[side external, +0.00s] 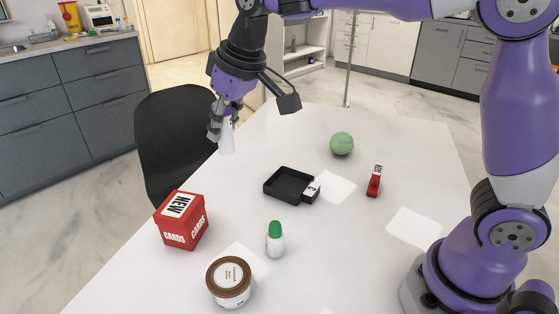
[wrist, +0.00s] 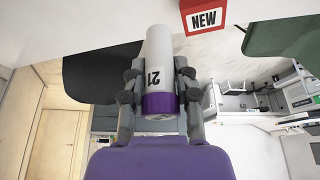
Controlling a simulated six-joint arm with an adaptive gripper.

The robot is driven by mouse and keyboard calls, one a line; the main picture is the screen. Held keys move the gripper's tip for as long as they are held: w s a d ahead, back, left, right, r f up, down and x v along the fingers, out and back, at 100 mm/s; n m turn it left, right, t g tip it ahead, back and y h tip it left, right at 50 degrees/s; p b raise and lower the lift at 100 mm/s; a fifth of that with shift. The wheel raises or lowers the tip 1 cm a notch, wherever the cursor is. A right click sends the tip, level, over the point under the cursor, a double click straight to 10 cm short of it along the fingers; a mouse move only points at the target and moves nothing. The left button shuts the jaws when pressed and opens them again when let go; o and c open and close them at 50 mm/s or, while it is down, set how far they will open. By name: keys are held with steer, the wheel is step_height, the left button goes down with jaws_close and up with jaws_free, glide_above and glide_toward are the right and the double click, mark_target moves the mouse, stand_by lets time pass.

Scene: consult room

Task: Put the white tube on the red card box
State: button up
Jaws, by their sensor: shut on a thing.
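My gripper (side external: 221,118) is shut on the white tube (side external: 227,137) and holds it in the air, above and behind the red card box. In the wrist view the tube (wrist: 160,71) lies between the fingers of my gripper (wrist: 160,90). In the wrist view part of the box (wrist: 199,33) shows at the top, apart from the tube.
A black tray (side external: 274,192) sits mid-table with a small white labelled piece at its right edge. A green-capped white bottle (side external: 275,244) and a brown-lidded jar (side external: 230,290) stand right of the box. A green ball (side external: 342,144) and red stapler-like item (side external: 374,181) lie farther back. A black chair (side external: 180,125) stands beyond the table.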

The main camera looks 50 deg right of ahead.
steer(key=s+a+r+n+y, duration=0.1)
steer(key=s+a+n, duration=0.1)
steer(key=a, duration=0.6)
steer(key=s+a+r+n+y, duration=0.1)
steer(key=s+a+n, duration=0.1)
steer(key=a, duration=0.5)
glide_above(179, 205)
step_height(179, 205, down, 6)
steer(key=f, duration=0.1)
steer(key=shift+f+g, duration=0.4)
steer(key=shift+f, duration=1.35)
steer(key=shift+f, duration=0.15)
steer(key=o, duration=1)
